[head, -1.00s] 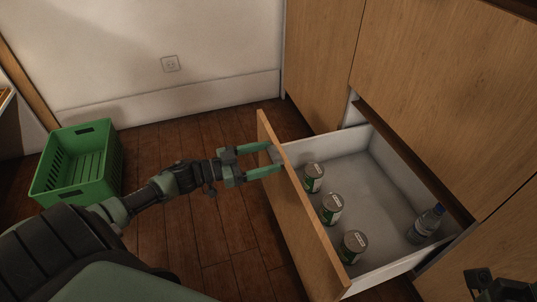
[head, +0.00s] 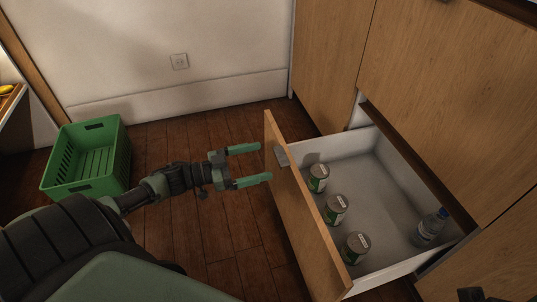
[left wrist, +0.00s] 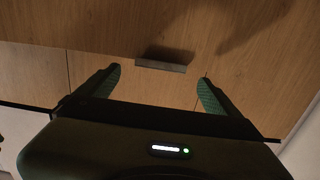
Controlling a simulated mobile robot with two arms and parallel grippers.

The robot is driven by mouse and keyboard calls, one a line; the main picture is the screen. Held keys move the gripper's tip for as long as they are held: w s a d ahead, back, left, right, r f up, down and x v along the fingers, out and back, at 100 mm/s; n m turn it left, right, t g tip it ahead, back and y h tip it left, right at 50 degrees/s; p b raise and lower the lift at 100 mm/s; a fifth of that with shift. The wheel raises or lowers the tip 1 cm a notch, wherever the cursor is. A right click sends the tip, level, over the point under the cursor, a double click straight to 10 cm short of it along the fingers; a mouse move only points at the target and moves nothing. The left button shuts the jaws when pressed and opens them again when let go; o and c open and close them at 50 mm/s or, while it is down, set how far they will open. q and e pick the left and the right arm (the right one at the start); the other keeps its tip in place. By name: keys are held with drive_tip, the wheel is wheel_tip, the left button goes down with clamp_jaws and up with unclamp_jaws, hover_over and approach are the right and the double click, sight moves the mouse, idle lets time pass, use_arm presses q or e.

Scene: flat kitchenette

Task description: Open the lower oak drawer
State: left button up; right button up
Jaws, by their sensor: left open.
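The lower oak drawer (head: 298,215) stands pulled out from the cabinet, with its white inside in view. Its small grey handle (head: 282,156) is on the oak front, and it also shows in the left wrist view (left wrist: 161,65). My left gripper (head: 265,163) is open and empty, just in front of the drawer front and apart from the handle. In the left wrist view its two green fingers (left wrist: 160,85) stand wide on either side of the handle. A dark part at the bottom right of the head view may be my right gripper (head: 476,296); its fingers are not clear.
Several things stand in the drawer: three green-labelled cans (head: 336,209) and a clear bottle with a blue cap (head: 431,226). A green crate (head: 88,158) sits on the floor at left. Wood floor between crate and drawer is free.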

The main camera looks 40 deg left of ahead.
use_arm(q)
drive_tip(key=shift+p+v, duration=0.3)
drive_tip(key=shift+v, duration=1.35)
